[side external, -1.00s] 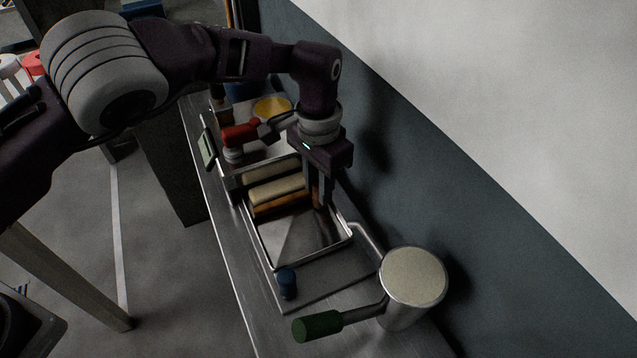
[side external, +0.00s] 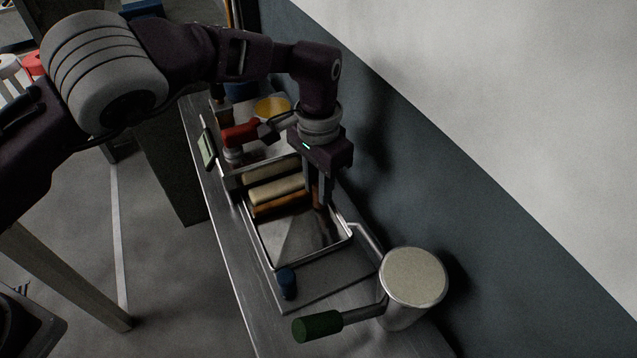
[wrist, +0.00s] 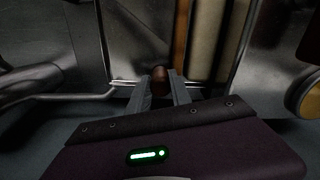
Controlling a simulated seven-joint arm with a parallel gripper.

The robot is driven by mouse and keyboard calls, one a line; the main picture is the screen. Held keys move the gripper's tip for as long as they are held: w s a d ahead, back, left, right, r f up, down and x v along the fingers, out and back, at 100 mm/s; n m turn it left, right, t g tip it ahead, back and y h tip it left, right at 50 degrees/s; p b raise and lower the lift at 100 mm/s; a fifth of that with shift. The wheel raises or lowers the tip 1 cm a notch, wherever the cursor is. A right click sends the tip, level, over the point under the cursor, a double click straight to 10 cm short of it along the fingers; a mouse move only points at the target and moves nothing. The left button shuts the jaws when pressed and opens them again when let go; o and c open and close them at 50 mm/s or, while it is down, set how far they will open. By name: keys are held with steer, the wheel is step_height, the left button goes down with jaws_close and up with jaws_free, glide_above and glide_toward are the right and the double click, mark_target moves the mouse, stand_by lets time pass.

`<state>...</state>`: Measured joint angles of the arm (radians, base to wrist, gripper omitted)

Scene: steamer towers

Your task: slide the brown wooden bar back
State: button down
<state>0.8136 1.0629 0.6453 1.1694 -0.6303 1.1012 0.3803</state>
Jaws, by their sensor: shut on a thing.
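The brown wooden bar (side external: 281,205) lies across a shallow metal tray, along the near side of the pale rolls. In the wrist view it is a narrow orange-brown strip (wrist: 180,38) beside a pale roll. My gripper (side external: 319,198) points down at the tray's wall-side edge, at that end of the bar. In the wrist view my gripper's fingers (wrist: 160,92) are shut on a rounded dark brown knob (wrist: 160,80). The knob appears to be at the bar's end, but the join is not clear.
Pale rolls (side external: 277,190) lie behind the bar. The tray floor (side external: 296,236) in front is bare. A small blue cylinder (side external: 287,283) and a lidded metal pot (side external: 412,278) with a green handle stand nearer. The grey wall (side external: 440,200) is close on the right.

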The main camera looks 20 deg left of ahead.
steer(key=s+d, duration=0.9)
steer(key=shift+s+d, duration=0.25)
steer(key=shift+d, duration=0.1)
steer(key=c, duration=1.2)
jaws_free()
steer(key=shift+a, duration=0.1)
steer(key=shift+o, duration=0.2)
steer(key=shift+r, duration=0.1)
step_height(320, 180, up, 7)
